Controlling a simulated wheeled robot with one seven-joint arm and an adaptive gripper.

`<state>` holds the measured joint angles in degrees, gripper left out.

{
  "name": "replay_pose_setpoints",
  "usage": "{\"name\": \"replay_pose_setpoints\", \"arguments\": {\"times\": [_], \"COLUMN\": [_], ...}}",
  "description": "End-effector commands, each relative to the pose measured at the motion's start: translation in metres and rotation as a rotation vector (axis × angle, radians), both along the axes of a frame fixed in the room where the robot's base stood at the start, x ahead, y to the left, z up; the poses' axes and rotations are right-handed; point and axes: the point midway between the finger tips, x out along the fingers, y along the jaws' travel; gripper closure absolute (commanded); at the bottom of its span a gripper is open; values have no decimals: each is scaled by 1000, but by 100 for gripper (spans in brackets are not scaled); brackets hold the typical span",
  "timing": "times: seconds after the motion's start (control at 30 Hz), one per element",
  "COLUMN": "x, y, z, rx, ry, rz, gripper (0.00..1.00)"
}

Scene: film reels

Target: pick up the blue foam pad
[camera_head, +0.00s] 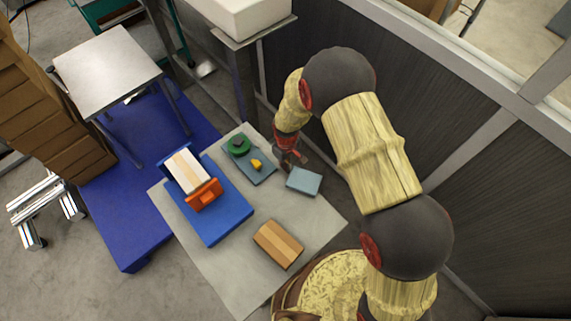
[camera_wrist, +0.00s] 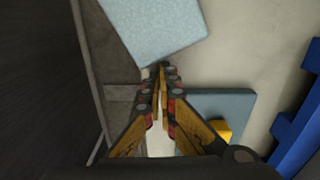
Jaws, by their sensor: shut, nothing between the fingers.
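The blue foam pad (camera_head: 304,181) is a pale blue-grey rectangular block lying on the grey tabletop (camera_head: 225,265), near its right edge. In the wrist view the pad (camera_wrist: 153,30) fills the top middle, with a speckled surface. My gripper (camera_head: 296,161) is just behind the pad in the head view, beside its far left corner. In the wrist view the fingers of my gripper (camera_wrist: 160,75) are together and empty, with their tips close to the pad's lower edge. I cannot tell how high the tips are above the table.
A blue-grey plate (camera_head: 262,178) with a green disc (camera_head: 239,146) and a yellow piece (camera_head: 257,165) lies left of my gripper. A blue tray (camera_head: 232,222) holds a striped block and an orange piece. A wooden block (camera_head: 278,245) lies nearer. A dark wall (camera_head: 415,115) stands to the right.

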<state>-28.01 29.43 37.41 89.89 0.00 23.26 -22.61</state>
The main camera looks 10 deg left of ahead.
Motion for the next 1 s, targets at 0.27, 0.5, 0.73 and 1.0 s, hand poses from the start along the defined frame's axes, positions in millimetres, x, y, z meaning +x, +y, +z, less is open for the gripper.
{"name": "replay_pose_setpoints", "arguments": {"times": [0.27,0.5,0.73,1.0], "x": [-18,-27,-26,-25], "y": [-23,-32,-32,-32], "z": [0,0,1,37], "rx": [-1,0,0,2], "ry": [2,0,0,-3], "rz": [-2,0,0,0], "gripper": [100,100,100,100]}}
